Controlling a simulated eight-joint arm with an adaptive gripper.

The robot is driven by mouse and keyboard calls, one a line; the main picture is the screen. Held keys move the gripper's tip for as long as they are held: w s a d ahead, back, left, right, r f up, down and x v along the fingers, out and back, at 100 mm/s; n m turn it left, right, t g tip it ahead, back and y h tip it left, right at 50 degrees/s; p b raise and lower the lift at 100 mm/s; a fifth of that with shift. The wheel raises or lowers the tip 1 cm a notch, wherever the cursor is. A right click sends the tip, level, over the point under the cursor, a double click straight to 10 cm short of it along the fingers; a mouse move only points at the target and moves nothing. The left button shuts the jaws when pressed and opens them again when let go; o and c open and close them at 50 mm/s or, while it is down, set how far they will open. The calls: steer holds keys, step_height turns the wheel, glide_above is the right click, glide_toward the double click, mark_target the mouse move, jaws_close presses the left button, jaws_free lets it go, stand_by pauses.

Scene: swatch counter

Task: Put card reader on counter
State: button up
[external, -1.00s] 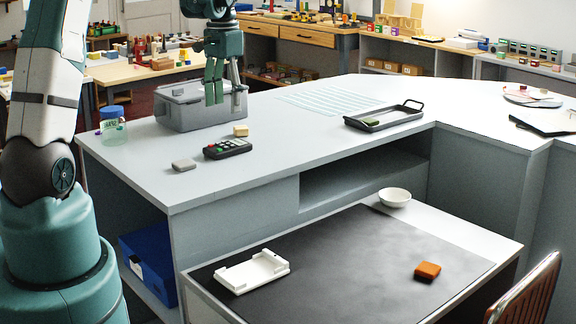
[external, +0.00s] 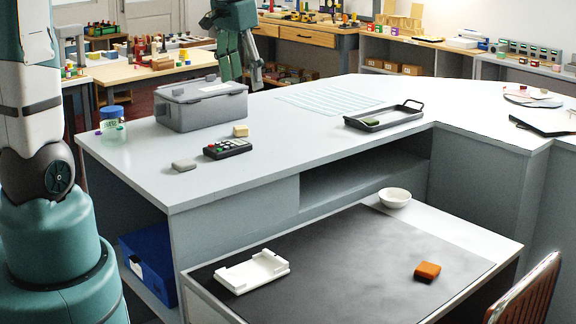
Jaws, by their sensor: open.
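The card reader (external: 228,149) is a small dark device with coloured keys. It lies flat on the grey counter (external: 260,180), towards its left part.
A grey lidded box (external: 201,104) stands behind the card reader. A beige block (external: 240,131) and a grey block (external: 184,165) lie close to it. A blue-capped jar (external: 112,124) stands at the left edge. A black tray (external: 383,116) sits farther right; the counter between is clear.

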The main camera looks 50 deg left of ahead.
steer(key=s+d+r+t, duration=0.3)
steer(key=s+d+t, duration=0.2)
steer(key=s+d, duration=1.4)
steer(key=shift+s+d+h, duration=0.15)
steer(key=shift+d+h, duration=0.25)
steer(key=shift+d, duration=1.25)
steer(key=shift+f, duration=0.2)
